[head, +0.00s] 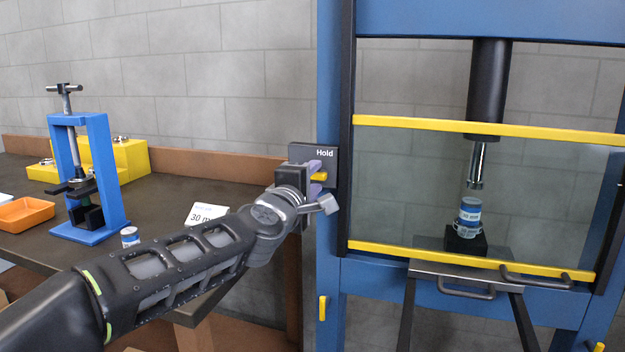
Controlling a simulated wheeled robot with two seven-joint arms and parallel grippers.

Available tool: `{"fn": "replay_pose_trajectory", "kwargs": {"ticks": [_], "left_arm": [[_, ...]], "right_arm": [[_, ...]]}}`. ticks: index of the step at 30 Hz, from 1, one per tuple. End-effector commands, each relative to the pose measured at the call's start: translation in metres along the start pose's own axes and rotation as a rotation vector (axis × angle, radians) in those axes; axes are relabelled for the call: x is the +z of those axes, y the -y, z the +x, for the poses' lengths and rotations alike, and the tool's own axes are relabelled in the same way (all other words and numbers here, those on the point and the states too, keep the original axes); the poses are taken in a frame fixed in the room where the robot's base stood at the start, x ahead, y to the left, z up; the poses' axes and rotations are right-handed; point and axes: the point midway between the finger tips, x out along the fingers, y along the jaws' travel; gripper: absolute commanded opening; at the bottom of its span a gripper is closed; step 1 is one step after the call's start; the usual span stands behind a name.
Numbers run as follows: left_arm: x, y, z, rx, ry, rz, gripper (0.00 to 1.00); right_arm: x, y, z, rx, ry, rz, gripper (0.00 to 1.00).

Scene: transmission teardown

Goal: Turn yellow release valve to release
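The yellow release valve (320,177) is a small yellow lever on a dark plate (327,153) marked "Hold", on the left blue post of the press. The lever lies about level. My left gripper (314,178) is at the valve, with one pale purple finger above the lever and one below it. The gap is small, and I cannot tell whether the fingers touch the lever. The gripper body hides part of the plate. My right gripper is not in view.
A workbench (165,205) at left holds a small blue press (103,160), an orange tray (25,214) and a yellow block (130,157).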

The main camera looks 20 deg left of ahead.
Motion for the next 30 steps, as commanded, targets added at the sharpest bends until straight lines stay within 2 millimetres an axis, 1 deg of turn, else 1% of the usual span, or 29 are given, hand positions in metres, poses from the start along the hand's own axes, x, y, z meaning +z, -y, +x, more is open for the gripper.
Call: {"fn": "replay_pose_trajectory", "kwargs": {"ticks": [4, 7, 11, 15, 19, 23, 30], "left_arm": [[0.000, -0.001, -0.003, 0.001, 0.000, 0.000, 0.35], [0.000, -0.001, -0.011, 0.001, 0.000, 0.000, 0.35], [0.000, -0.001, -0.030, 0.002, -0.001, 0.001, 0.35], [-0.001, -0.001, -0.055, 0.003, -0.001, 0.000, 0.35], [0.000, -0.001, -0.071, 0.002, -0.001, 0.000, 0.35], [0.000, 0.000, -0.078, 0.000, 0.000, 0.000, 0.35], [0.000, 0.000, -0.078, 0.000, 0.000, 0.000, 0.35]], "right_arm": [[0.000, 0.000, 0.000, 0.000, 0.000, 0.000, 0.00], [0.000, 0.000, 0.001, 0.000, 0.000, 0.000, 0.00], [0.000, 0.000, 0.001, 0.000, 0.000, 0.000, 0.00], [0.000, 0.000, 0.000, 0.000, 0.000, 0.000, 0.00], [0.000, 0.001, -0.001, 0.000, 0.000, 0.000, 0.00], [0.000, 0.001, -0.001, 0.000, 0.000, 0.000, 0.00], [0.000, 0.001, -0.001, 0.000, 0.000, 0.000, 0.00]]}}
